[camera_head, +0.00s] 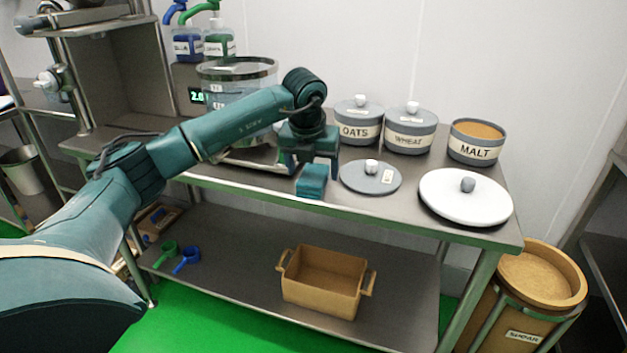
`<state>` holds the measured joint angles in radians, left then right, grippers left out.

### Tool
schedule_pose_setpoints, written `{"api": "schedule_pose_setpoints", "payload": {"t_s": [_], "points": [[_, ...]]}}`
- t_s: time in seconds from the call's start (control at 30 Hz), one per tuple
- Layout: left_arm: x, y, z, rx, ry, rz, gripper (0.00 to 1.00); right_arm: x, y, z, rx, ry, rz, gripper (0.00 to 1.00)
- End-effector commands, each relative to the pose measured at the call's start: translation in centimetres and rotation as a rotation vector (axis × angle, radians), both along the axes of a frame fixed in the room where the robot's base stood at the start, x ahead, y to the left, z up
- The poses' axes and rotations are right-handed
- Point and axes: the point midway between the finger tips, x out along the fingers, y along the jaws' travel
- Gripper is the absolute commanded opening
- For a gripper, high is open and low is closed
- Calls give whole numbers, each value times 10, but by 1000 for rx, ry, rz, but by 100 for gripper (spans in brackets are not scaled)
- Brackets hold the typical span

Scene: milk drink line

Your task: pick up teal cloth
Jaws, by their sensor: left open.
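The teal cloth (311,184) is a small folded block at the front edge of the metal table, left of the grey lid. My left gripper (309,167) is open and points down just above and behind the cloth, with its fingers spread to either side. In this view I cannot tell whether the fingers touch the cloth. My right gripper is not in view.
A grey lid (371,178) lies close to the right of the cloth, and a white lid (465,200) lies farther right. Canisters of oats (357,130), wheat (409,141) and malt (476,154) stand behind. A tan crate (322,294) sits on the lower shelf.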

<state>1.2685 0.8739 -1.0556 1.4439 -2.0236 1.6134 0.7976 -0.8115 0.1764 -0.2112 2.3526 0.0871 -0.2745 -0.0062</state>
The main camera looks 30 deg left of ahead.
Motion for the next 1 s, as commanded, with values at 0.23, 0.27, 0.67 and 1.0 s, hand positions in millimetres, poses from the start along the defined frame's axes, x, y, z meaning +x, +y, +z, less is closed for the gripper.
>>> {"api": "schedule_pose_setpoints", "payload": {"t_s": [0.23, 0.27, 0.67, 1.0], "points": [[5, 1, -17, 0, -2, -1, 76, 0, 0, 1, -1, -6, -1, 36], [5, 1, -17, 0, -2, -1, 76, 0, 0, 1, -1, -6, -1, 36], [5, 1, -16, 0, -2, -1, 54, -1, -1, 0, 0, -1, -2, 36], [5, 1, -16, 0, -2, -1, 28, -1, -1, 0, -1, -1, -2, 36]]}}
